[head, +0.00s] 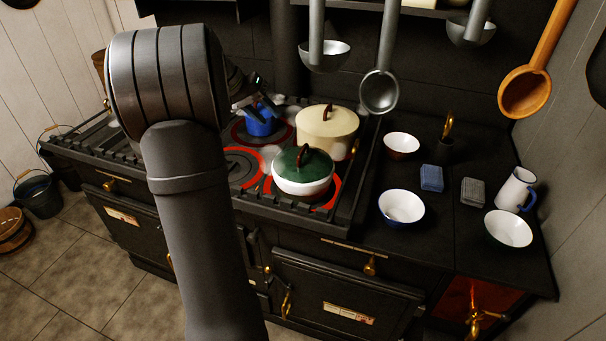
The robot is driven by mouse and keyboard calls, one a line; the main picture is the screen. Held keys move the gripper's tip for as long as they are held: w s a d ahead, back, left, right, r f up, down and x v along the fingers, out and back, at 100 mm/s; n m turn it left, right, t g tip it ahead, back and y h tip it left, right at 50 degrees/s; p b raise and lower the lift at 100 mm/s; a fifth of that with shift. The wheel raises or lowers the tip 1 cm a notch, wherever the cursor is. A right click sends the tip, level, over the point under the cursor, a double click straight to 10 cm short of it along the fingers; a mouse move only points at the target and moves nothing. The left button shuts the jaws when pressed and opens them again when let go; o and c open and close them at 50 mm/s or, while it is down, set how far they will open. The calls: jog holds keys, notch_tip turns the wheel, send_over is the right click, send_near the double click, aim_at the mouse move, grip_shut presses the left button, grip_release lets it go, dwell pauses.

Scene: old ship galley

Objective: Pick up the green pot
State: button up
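The green pot (303,172) is a low white-bodied pot with a dark green lid and a brown handle on top. It stands upright on a red-ringed hob at the front right of the black stove (343,222). My gripper (262,98) is behind my arm, above a small blue pot (262,124) at the back left of the green pot. It is dark, small and partly hidden, so its finger opening is unclear. It is apart from the green pot.
A taller cream pot (326,132) stands close behind the green pot. Ladles (380,92) hang above the stove's back. Bowls (401,207), sponges (432,178) and a white jug (515,190) stand on the right counter. A bare hob (243,166) lies left of the green pot.

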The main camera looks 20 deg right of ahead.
send_near(302, 149)
jog(key=x, duration=0.4)
jog(key=shift+w, duration=0.35)
jog(key=x, duration=0.5)
jog(key=shift+s+f, duration=0.1)
jog(key=shift+s, duration=0.1)
grip_shut()
dwell(0.8)
